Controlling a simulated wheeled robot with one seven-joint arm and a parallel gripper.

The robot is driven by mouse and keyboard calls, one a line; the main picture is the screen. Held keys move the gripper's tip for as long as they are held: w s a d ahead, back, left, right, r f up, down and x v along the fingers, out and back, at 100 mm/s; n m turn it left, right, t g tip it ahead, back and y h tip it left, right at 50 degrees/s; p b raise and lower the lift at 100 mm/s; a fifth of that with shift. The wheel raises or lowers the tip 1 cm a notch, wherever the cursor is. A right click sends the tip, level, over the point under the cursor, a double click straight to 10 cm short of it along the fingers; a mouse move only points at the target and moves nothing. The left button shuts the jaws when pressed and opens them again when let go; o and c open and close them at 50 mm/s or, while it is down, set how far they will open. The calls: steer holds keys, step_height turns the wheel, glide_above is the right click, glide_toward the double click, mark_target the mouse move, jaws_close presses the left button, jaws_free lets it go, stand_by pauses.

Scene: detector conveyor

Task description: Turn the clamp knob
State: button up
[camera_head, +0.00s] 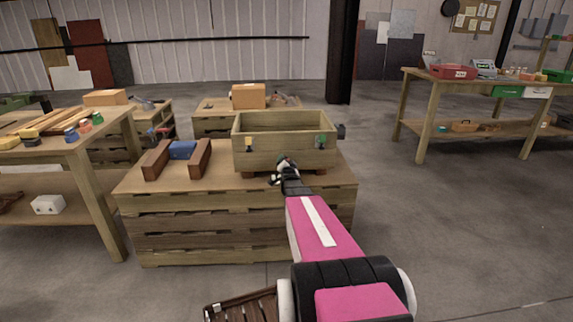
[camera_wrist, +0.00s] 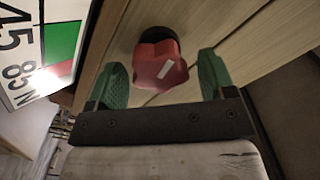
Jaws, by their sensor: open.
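The clamp knob (camera_wrist: 160,68) is red and lobed with a pale stripe on its face. It sits on a dark round base against wooden planks in the wrist view. My gripper (camera_wrist: 163,78) is open, its green finger pads to the left and right of the knob. Gaps show on both sides, and neither pad appears to touch it. In the head view my gripper (camera_head: 283,165) is at the lower front of a wooden box (camera_head: 268,156). I cannot make out the red knob there; my gripper and arm may hide it.
The box stands on a pallet-like bench (camera_head: 240,219). A wooden cradle with a blue piece (camera_head: 182,150) is left of it. A dark part (camera_head: 341,131) juts from the box's right side. A printed card (camera_wrist: 38,45) is close by on the left in the wrist view. Open floor lies right.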

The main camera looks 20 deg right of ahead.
steer(key=v, duration=1)
